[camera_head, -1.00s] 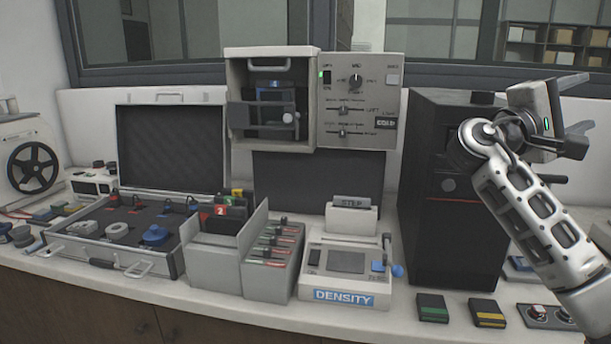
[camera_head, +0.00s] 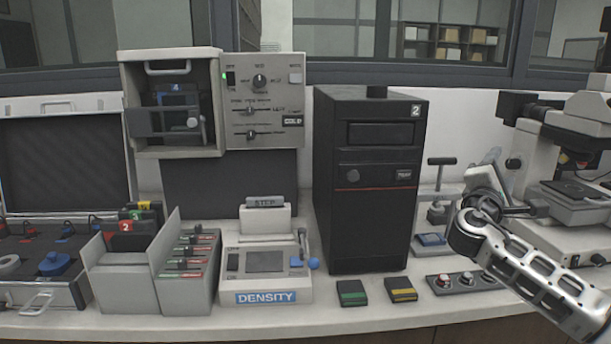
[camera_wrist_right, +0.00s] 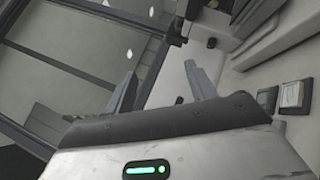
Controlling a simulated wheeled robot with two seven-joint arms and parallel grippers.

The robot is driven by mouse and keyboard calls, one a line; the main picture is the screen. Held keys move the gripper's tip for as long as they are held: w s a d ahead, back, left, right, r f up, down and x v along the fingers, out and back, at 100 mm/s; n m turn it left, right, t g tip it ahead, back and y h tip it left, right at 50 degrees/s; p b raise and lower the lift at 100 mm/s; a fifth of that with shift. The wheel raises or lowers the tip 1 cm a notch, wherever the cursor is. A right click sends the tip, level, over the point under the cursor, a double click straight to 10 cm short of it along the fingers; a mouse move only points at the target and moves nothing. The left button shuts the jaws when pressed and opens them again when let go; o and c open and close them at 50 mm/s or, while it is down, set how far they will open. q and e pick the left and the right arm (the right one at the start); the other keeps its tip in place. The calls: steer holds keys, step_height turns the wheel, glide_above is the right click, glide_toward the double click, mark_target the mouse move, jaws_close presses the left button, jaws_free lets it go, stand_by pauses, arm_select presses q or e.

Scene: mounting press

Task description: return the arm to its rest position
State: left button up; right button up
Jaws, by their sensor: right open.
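My right arm (camera_head: 540,275) reaches up from the lower right corner in the head view. My right gripper (camera_head: 507,188) is at its upper end, in front of the counter between the black cabinet and the microscope; it is small and partly hidden by the wrist there. In the right wrist view the gripper (camera_wrist_right: 162,82) has its two fingers apart, with nothing between them. The hand is tilted, with the window and the counter slanting behind it. My left gripper is in neither view.
A black cabinet (camera_head: 365,225) stands left of the arm, and a microscope (camera_head: 575,150) stands right of it. A small hand press (camera_head: 437,200) is behind. A knob panel (camera_head: 463,281) and two small cassettes (camera_head: 352,293) (camera_head: 402,289) lie along the counter's front.

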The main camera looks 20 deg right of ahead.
steer(key=s+a+f+n+y, duration=0.1)
steer(key=s+a+f+y, duration=0.1)
steer(key=f, duration=0.7)
steer(key=s+a+f+n+t+y, duration=0.1)
steer(key=a+f+y, duration=0.4)
steer(key=f, duration=0.4)
steer(key=s+a+f+n+y, duration=0.1)
steer(key=a+f+y, duration=0.3)
steer(key=f, duration=0.6)
steer(key=shift+s+f+y, duration=0.1)
steer(key=shift+s+y, duration=0.7)
steer(key=shift+y, duration=0.1)
steer(key=s+a+f+m+g+y, duration=0.2)
steer(key=s+a+f+y, duration=0.3)
steer(key=s, duration=0.4)
steer(key=s+a+f+m+g+y, duration=0.1)
steer(key=s+a+f+g+y, duration=0.15)
steer(key=s+a+f, duration=0.55)
steer(key=a+m+t+y, duration=0.1)
steer(key=a+m+t, duration=0.1)
steer(key=a+m, duration=0.7)
steer(key=s+a, duration=0.1)
steer(key=a, duration=0.5)
steer(key=shift+a+r+t, duration=0.15)
steer(key=shift+r+t, duration=0.15)
steer(key=shift+t, duration=0.05)
